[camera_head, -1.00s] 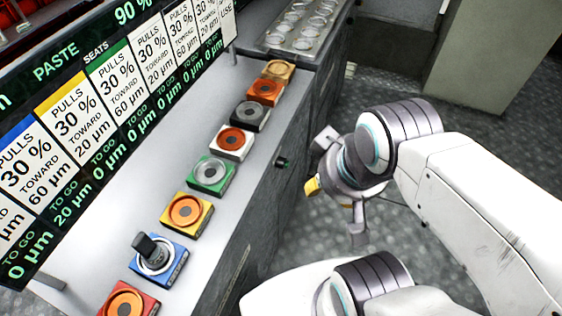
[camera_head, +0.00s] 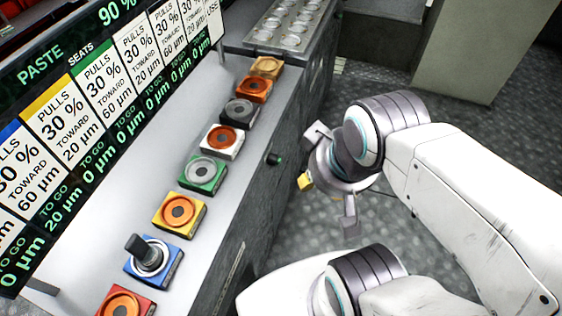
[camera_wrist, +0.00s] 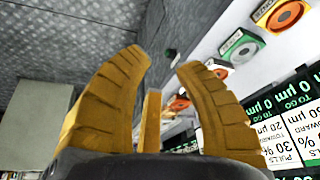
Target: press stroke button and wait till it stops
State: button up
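A row of coloured button blocks lies on the grey console ledge in the head view. They include a red block (camera_head: 124,302), a blue block with a dark switch (camera_head: 150,258), a yellow block (camera_head: 180,212), a green block (camera_head: 204,174) and a white block with an orange disc (camera_head: 222,141). A small green-tipped knob (camera_head: 274,159) sits on the console's front face. I cannot tell which is the stroke button. My gripper (camera_head: 322,172) is open and empty, right of the console and apart from it. In the wrist view its yellow fingers (camera_wrist: 165,70) are spread.
A display panel (camera_head: 100,120) with percentages and µm values stands behind the buttons. A tray of round metal pieces (camera_head: 290,25) is at the ledge's far end. A pale block-like structure (camera_head: 470,50) stands at the back right. Grey floor is open beside the console.

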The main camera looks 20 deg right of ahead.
grip_shut()
dwell(1.3)
